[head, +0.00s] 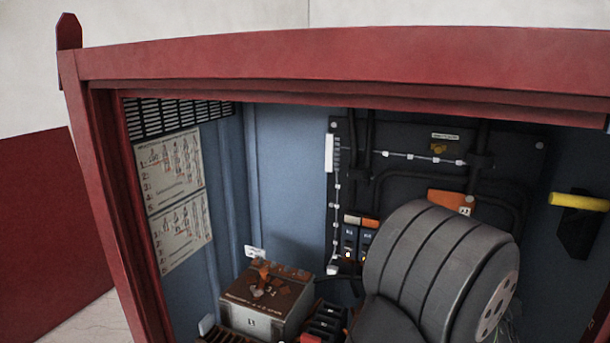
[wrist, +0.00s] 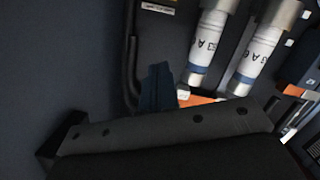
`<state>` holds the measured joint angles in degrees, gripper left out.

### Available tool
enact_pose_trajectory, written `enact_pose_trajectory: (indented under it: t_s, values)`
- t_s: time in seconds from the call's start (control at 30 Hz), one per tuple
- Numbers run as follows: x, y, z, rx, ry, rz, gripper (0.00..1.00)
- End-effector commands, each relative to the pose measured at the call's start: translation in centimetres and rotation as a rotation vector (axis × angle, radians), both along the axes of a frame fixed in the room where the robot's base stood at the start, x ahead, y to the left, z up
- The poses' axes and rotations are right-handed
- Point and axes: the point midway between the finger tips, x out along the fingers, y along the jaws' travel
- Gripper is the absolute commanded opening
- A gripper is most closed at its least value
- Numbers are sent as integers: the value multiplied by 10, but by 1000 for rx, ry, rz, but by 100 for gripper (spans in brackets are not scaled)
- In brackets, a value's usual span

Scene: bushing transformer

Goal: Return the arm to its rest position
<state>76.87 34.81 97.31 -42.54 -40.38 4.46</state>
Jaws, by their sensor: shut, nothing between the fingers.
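My gripper (wrist: 158,85) shows in the wrist view as a dark bar across the bottom with its fingers standing up from it. The fingers are together and hold nothing. Two white cylinders with grey ends and blue bands, the left one (wrist: 207,45) and the right one (wrist: 256,52), stand beyond the fingers to their upper right. An orange part (wrist: 198,100) shows just beyond the gripper bar, partly hidden by it. I cannot make out the gripper in the head view.
In the head view, a red cabinet frame (head: 330,62) borders the opening. Inside are a brown box (head: 267,298), a dark back panel (head: 400,135) with cables, and a yellow handle (head: 579,201) at right. Paper charts (head: 170,165) hang on the blue left wall. Open space shows before the upper back wall.

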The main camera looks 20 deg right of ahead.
Motion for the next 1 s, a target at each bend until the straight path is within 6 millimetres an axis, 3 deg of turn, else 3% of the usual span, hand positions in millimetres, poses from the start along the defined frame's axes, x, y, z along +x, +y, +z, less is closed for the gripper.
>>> enact_pose_trajectory:
  t_s: [0.43,1.0]
  values:
    - [9,-14,50,-172,-162,-97,0]
    - [-9,-25,103,-382,-317,-318,0]
